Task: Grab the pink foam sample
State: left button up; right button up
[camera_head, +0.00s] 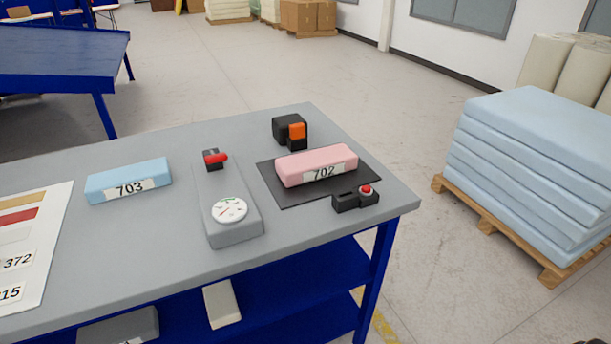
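The pink foam sample (316,164) is a block with a white label reading 702. It lies flat on a dark mat (276,195) near the right end of the grey table. Nothing holds it. Neither my left nor my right gripper shows in the head view.
A grey device with a dial (231,229) and red lever stands left of the mat. A blue block labelled 703 (129,180) lies further left. A black and orange device (290,131) is behind the pink sample, and a black red-button box (355,199) is in front.

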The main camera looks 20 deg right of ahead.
aim_at(303, 167)
jog(key=i+l, duration=0.15)
jog(key=l, duration=0.2)
jog(key=i+l, duration=0.2)
jog(key=l, duration=0.2)
jog(key=i+l+u, duration=0.1)
jog(key=l, duration=0.25)
jog(key=i, duration=0.05)
